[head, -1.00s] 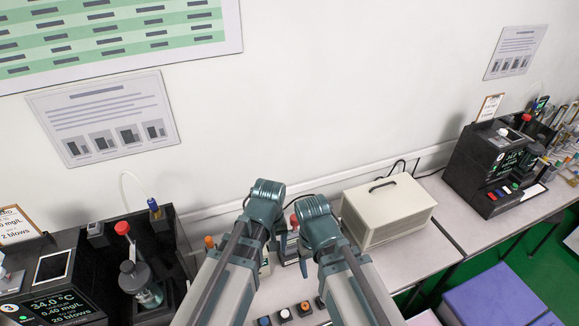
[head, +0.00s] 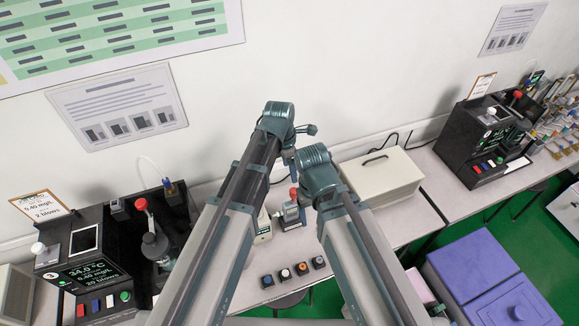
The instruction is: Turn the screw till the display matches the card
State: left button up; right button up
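The black station at the left has a lit display (head: 92,272) showing 34.0 °C, 0.40 mg/L and 20 blows. A clipped card (head: 40,207) behind it reads 0.40 mg/L and 2 blows. A small grey tester (head: 291,216) with a red part on top stands on the table in the middle, partly behind my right arm. I cannot make out a screw. My two arms reach in from below, the left one extending farther toward the wall. Their near links hide the far ends, and I see no fingertips of either gripper.
Several small knobbed blocks (head: 285,275) stand in a row at the table front. A beige case (head: 380,175) stands right of my arms. A second black station (head: 487,145) is farther right. A purple bin (head: 492,280) stands on the green floor. Bare tabletop (head: 415,222) lies beside the case.

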aim_at(294, 190)
pick_arm(q)
jog(key=shift+f, duration=0.15)
jog(key=f+b, duration=0.4)
jog(key=d+f+b, duration=0.1)
jog(key=f+b, duration=0.8)
jog(key=shift+w+d+f+b, duration=0.25)
jog(key=shift+w+b, duration=0.05)
jog(key=shift+b, duration=0.05)
grip_shut()
dwell(0.4)
